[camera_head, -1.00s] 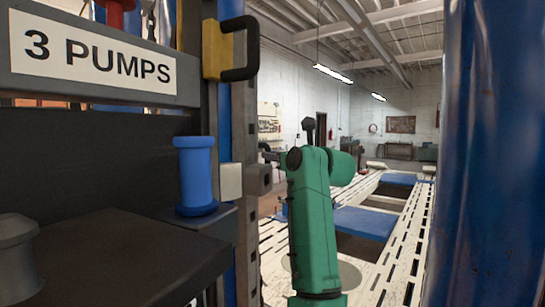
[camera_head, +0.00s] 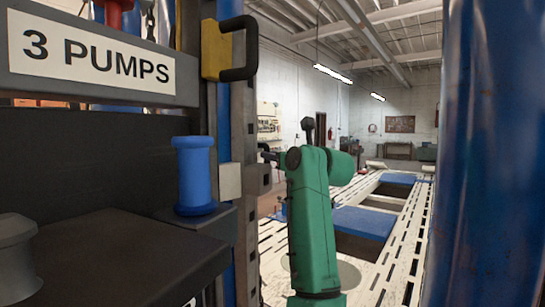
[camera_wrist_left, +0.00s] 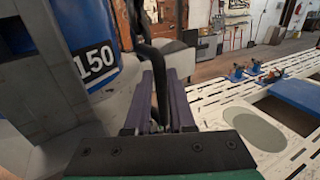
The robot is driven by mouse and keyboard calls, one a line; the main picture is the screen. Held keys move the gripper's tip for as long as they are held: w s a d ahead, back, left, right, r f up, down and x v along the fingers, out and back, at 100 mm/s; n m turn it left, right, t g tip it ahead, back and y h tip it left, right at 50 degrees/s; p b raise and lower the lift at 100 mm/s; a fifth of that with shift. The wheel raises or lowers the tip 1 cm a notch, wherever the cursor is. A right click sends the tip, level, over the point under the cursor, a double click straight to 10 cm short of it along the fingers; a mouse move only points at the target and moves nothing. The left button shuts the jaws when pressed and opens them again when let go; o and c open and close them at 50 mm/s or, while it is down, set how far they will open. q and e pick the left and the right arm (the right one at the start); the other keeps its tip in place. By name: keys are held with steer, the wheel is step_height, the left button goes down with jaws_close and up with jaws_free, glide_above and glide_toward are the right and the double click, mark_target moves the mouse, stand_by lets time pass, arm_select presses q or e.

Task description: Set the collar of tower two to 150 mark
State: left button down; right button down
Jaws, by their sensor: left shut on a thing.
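In the left wrist view a blue post (camera_wrist_left: 88,28) stands at the left, with a white-on-black 150 label (camera_wrist_left: 95,61) on it. A pale grey curved part, possibly the collar, sits around the post's lower part. My left gripper (camera_wrist_left: 162,95) is shut on a dark upright handle (camera_wrist_left: 162,75) to the right of the label. The handle's lower end is hidden between the fingers. In the head view a green arm link, likely mine, rises in the middle; the fingers cannot be made out there. My right gripper is not in view.
In the head view a large blue column (camera_head: 490,150) fills the right. A 3 PUMPS sign (camera_head: 90,47), a yellow bracket with a black handle (camera_head: 240,48) and a blue spool (camera_head: 195,175) are at the left. The slotted white bench (camera_head: 385,265) extends behind.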

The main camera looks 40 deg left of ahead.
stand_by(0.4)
arm_select(q)
steer(key=shift+r, duration=0.55)
steer(key=shift+f, duration=0.1)
steer(key=c, duration=1.1)
jaws_free()
steer(key=shift+o, duration=0.2)
steer(key=b+v, duration=0.4)
steer(key=v, duration=1)
steer(key=shift+b, duration=0.4)
steer(key=shift+w+a+f, duration=0.1)
steer(key=shift+f, duration=0.05)
